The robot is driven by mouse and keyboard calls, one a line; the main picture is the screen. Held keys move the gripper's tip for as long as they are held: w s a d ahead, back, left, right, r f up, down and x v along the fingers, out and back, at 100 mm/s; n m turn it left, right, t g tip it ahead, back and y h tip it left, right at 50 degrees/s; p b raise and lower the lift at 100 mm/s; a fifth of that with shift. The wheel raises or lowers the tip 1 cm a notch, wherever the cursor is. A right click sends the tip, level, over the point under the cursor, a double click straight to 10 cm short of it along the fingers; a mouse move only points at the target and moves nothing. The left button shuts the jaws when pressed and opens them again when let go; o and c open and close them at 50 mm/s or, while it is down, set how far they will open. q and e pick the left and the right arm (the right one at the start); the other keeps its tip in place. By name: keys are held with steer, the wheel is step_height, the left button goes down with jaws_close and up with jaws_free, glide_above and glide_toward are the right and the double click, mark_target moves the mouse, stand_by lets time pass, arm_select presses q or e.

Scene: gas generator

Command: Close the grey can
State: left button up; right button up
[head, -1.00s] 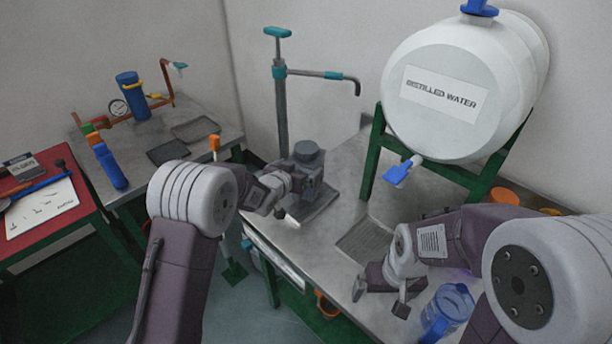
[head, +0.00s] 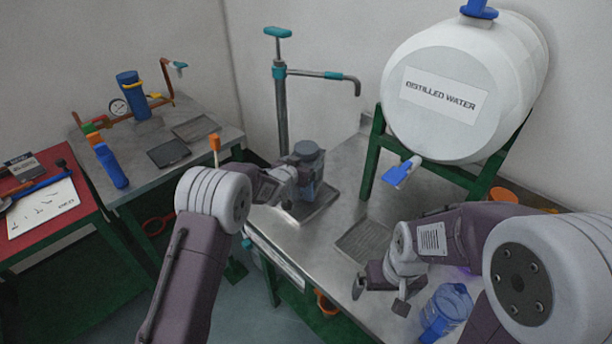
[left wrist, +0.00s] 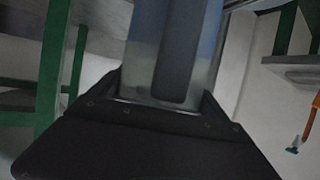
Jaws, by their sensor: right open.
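The grey can (head: 309,158) stands upright on a dark tray at the back of the steel table. Its round dark grey top shows in the head view; its lower front is partly hidden by my left gripper (head: 292,190). In the left wrist view a grey-blue surface with a dark upright strip, apparently the can (left wrist: 175,50), fills the space between my left fingers. I cannot tell whether they press on it. My right gripper (head: 379,295) is open and empty above the table's front, beside the blue jug.
The tray (head: 322,207) lies under the can, with a grate (head: 364,240) to its right. A white water barrel (head: 460,85) stands on a green frame. A clear blue jug (head: 447,311) stands at the front right. A hand pump (head: 282,105) rises behind the can.

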mark_target(303, 154)
arm_select(q)
steer(key=c, duration=0.5)
steer(key=shift+w+r, duration=0.1)
steer(key=shift+r, duration=0.1)
steer(key=shift+c, duration=0.6)
steer(key=shift+r, duration=0.1)
step_height(303, 154, up, 3)
steer(key=shift+r, duration=0.2)
steer(key=shift+d+r, duration=0.1)
steer(key=shift+r, duration=0.25)
steer(key=s+d+r+b, duration=0.1)
steer(key=s+d+r, duration=0.1)
steer(key=s, duration=0.3)
steer(key=s+d+r, duration=0.1)
steer(key=s+r, duration=0.3)
steer(key=s, duration=0.2)
steer(key=shift+d+r+b, duration=0.35)
arm_select(e)
steer(key=shift+f, duration=0.85)
